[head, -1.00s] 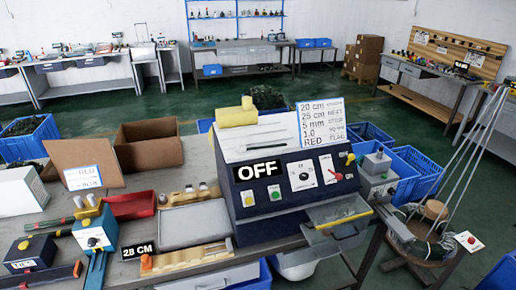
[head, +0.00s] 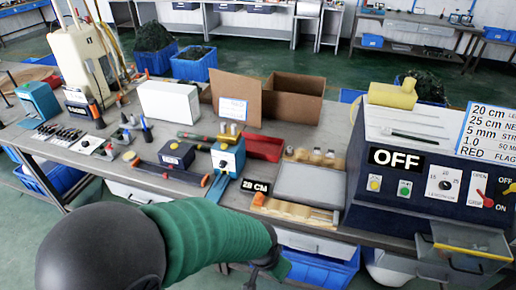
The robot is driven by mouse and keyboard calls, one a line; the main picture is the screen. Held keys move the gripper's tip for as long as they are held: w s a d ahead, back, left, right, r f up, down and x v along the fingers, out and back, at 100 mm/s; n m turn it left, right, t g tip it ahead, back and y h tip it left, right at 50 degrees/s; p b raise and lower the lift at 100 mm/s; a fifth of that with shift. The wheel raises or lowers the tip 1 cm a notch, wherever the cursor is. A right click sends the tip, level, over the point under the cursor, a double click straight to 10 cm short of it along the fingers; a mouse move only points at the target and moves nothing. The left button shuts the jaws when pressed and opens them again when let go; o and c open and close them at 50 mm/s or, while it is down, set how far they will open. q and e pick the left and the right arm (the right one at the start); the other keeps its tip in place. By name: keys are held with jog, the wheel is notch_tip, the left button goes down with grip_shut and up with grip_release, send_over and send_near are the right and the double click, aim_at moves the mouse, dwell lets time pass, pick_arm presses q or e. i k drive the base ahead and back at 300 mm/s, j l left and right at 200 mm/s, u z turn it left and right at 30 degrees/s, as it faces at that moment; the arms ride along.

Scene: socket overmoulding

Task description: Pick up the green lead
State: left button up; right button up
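I cannot clearly pick out a green lead in the head view. A slim bar with green on it (head: 197,137) lies on the bench behind the blue box with a white dial (head: 228,156), but I cannot tell what it is. My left arm, with a green sleeve, comes in from the bottom left in front of the bench. Its gripper (head: 267,262) is a small dark shape at the sleeve's right end, partly hidden, and its fingers cannot be made out. My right gripper is out of view.
The dark machine with the OFF display (head: 397,159) stands at right. A grey tray (head: 311,184), red bin (head: 262,146), cardboard box (head: 294,99) and white box (head: 168,103) crowd the bench (head: 110,172). Blue crates (head: 194,66) stand behind it.

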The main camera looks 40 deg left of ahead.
aim_at(387, 131)
jog(key=i+j, duration=0.4)
jog(key=j, duration=0.2)
jog(key=i+j+z, duration=0.15)
jog(key=z, duration=0.3)
jog(key=i+j+z, duration=0.1)
jog(key=j+z, duration=0.3)
jog(key=i+j+z, duration=0.1)
jog(key=j+z, duration=0.35)
jog(key=l, duration=0.1)
